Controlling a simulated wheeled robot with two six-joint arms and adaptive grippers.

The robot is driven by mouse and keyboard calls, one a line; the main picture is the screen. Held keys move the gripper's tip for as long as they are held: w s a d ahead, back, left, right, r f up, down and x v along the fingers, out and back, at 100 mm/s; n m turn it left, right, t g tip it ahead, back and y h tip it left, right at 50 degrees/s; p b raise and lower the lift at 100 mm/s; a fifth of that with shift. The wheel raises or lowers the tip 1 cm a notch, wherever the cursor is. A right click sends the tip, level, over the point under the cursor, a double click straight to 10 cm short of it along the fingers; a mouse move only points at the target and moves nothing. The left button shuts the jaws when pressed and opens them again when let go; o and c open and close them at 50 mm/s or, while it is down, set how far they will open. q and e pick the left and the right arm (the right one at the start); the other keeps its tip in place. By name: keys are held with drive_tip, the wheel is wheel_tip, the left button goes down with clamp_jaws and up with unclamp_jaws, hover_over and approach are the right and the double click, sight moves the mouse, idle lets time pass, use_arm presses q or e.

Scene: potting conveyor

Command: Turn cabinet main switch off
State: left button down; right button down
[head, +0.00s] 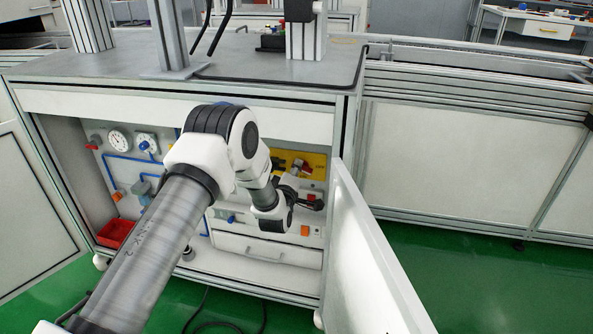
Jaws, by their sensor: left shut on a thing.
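The cabinet (190,98) stands open below the worktop. On its back panel, at the right, is a yellow plate (318,163) that carries the main switch (305,168), a small red handle. My left arm reaches in from the lower left and bends down into the cabinet. My left gripper (299,174) is at the yellow plate, shut on the main switch. The wrist and fingers hide part of the switch, so its exact angle is hard to tell. My right gripper is not in view.
The open white door (372,255) swings out close to the right of my left arm. Gauges (119,140), blue pipes and a red bin (116,233) are at the left inside. A drawer (270,249) is below. Green floor (470,280) is clear at the right.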

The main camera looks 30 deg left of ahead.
use_arm(q)
drive_tip(key=shift+a+n+b, duration=0.1)
drive_tip(key=shift+n+b, duration=0.45)
drive_tip(key=shift+n, duration=1.45)
drive_tip(key=c, duration=1.1)
unclamp_jaws()
drive_tip(key=shift+f, duration=0.15)
drive_tip(key=shift+f, duration=0.1)
drive_tip(key=v, duration=1.2)
